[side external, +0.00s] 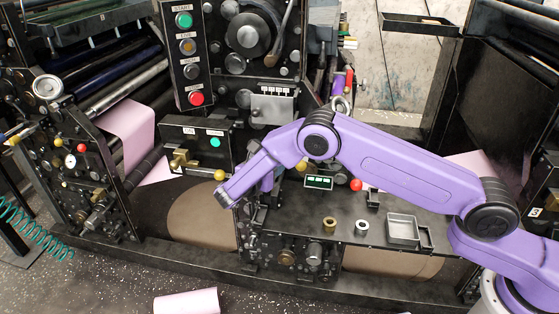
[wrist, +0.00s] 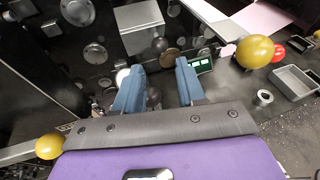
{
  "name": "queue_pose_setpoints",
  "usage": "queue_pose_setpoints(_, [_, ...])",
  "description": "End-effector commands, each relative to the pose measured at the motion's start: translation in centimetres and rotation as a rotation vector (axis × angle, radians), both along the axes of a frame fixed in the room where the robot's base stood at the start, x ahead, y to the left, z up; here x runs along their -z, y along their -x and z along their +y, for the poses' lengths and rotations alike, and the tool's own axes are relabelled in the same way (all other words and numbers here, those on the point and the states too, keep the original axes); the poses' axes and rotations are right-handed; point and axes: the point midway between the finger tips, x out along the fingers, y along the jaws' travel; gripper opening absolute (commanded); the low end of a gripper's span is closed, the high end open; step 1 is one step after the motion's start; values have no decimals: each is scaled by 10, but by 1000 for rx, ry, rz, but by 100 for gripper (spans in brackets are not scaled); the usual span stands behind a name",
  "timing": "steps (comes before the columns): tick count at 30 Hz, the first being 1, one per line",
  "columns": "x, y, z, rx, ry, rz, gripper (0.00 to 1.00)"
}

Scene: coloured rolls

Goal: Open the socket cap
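I cannot tell for certain which part is the socket cap. A plain grey metal cover (wrist: 138,24) sits on the dark machine face ahead of my gripper in the wrist view, with a dark round knob (wrist: 159,45) near its lower edge. A grey cover (side external: 274,109) also shows on the machine in the side view. My gripper (wrist: 158,80) has two blue fingers standing apart with nothing seen held between them. Round metal parts lie beyond and between the fingers. In the side view my purple forearm largely hides the fingers.
A yellow ball knob (wrist: 254,52), a red knob (wrist: 278,52) and a green display (wrist: 200,65) are to the right of the fingers. Another yellow knob (wrist: 50,146) is close at lower left. A shelf holds a brass ring (side external: 329,225), a pale ring (side external: 362,226) and a metal tray (side external: 403,228).

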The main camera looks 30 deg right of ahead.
Motion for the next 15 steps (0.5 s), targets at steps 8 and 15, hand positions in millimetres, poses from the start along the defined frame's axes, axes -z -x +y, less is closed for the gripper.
queue_pose_setpoints(8, [-15,27,50,-4,-1,-2,39])
queue_pose_setpoints(15, [-22,40,74,-2,-1,-1,39])
